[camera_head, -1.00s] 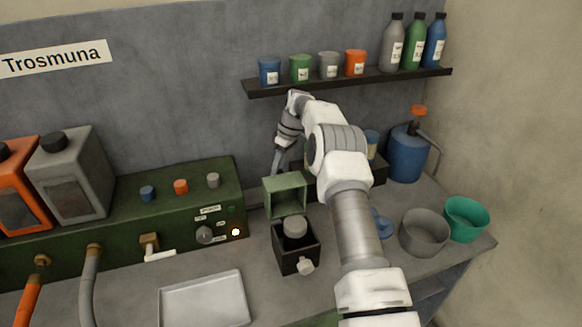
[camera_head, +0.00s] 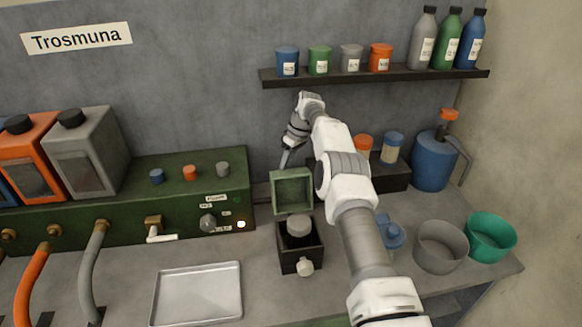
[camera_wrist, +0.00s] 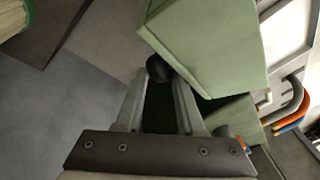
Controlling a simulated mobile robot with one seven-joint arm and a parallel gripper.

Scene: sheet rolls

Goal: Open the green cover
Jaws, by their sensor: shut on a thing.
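The green cover (camera_head: 291,190) is a hollow box-shaped lid. It stands raised behind a small black box (camera_head: 300,262), its hollow side facing the head camera. The box is open at the top, with a grey round cap (camera_head: 299,225) inside and a pale knob (camera_head: 305,267) on its front. In the wrist view, the cover (camera_wrist: 212,45) fills the upper right. My gripper (camera_wrist: 158,72) is shut on a dark round knob (camera_wrist: 158,66) at the cover's edge. In the head view, my gripper (camera_head: 285,164) is behind the cover's top edge, its tips partly hidden.
A green control panel (camera_head: 130,212) stands left of the cover. A shelf (camera_head: 375,77) with cups and bottles hangs above my arm. A metal tray (camera_head: 198,292) lies at the front. Grey (camera_head: 440,247) and teal (camera_head: 491,238) bowls stand to the right.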

